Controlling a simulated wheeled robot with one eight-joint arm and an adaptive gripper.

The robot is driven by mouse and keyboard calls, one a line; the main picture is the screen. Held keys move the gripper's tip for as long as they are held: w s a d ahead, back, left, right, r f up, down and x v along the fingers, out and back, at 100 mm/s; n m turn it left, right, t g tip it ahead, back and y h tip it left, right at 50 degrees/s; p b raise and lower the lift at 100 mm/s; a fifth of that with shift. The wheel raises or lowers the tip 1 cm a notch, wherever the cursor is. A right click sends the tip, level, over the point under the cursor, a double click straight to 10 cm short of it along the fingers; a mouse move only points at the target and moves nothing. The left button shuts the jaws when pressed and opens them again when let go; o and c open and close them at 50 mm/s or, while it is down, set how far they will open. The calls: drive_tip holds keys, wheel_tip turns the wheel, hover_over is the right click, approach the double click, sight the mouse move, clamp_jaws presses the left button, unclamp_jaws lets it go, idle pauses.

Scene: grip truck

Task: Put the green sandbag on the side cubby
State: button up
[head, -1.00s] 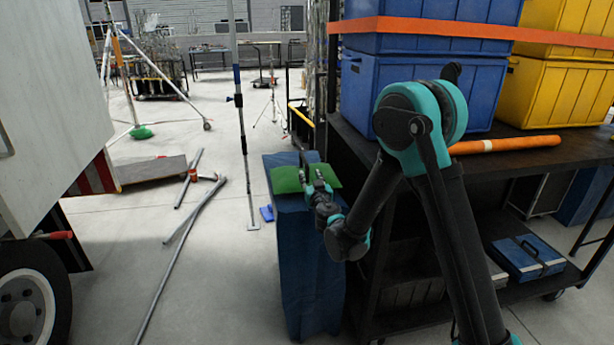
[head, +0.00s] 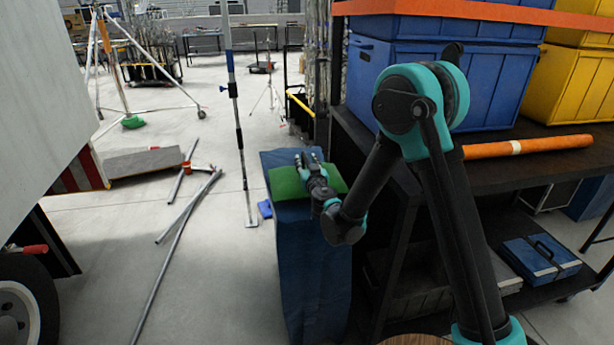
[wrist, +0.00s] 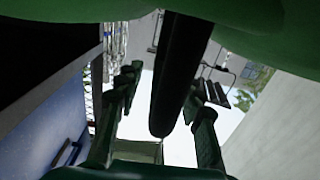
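The green sandbag (head: 288,184) lies draped over the top of a tall blue, fabric-like stand (head: 310,265) in the head view. My gripper (head: 307,158) is over the sandbag, its two fingers pointing away and apart. In the wrist view, green material (wrist: 60,10) fills the top edge. A black strap-like piece (wrist: 172,80) hangs between the fingers of my gripper (wrist: 165,90), with gaps on both sides. The gripper looks open. Which place is the side cubby, I cannot tell for sure.
A black cart (head: 500,180) stands close on the right, with blue bins (head: 440,80), yellow bins (head: 570,90) and an orange roll (head: 530,147). Its lower shelf holds a blue case (head: 540,258). A white truck (head: 40,100) is left. Metal poles (head: 180,240) lie on the floor between.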

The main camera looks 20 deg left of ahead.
drive_tip(key=shift+w, duration=0.1)
clamp_jaws()
idle(0.5)
